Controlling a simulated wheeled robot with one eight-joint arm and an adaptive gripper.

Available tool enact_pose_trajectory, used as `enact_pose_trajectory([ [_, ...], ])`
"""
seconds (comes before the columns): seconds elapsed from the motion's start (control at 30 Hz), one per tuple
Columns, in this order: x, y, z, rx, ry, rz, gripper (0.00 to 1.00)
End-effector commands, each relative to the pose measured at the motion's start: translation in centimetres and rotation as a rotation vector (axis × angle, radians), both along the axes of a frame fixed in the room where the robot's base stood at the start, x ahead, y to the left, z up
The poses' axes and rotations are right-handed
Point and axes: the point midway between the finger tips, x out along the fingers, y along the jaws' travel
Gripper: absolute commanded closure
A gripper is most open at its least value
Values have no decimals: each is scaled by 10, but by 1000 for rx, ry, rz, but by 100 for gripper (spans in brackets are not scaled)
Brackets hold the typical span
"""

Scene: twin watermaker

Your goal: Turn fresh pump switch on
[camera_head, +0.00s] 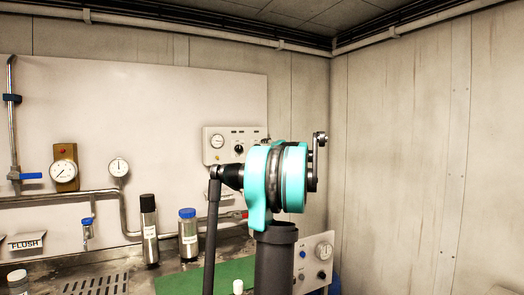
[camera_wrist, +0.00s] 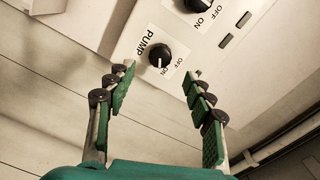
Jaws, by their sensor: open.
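In the wrist view a round black knob (camera_wrist: 158,55) sits on a pale panel (camera_wrist: 124,48), next to a label reading PUMP with small OFF and ON marks. A pale pointer mark shows on the knob, but I cannot tell for sure which setting it marks. The word "fresh" is not legible. My gripper (camera_wrist: 159,77) is open, its green-padded fingers apart and empty. The knob shows beyond the gap between the fingertips; they look clear of it. In the head view my arm stands in front of the panels and the gripper cannot be made out.
A second black knob (camera_wrist: 198,4) with ON and OFF marks is at the wrist view's top edge. In the head view, an upper control panel (camera_head: 210,158) is on the wall and a lower panel (camera_head: 310,282) is partly behind my arm. Pipes (camera_head: 60,197) and bottles (camera_head: 189,240) stand left.

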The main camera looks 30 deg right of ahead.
Motion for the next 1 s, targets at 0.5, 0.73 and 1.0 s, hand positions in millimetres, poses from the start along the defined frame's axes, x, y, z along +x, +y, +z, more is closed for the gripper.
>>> enact_pose_trajectory([
  [0.5, -47, 2, 1, 0, 0, 0, 47],
  [0.73, -47, 2, 1, 0, 0, 0, 47],
  [1.0, -47, 2, 1, 0, 0, 0, 47],
])
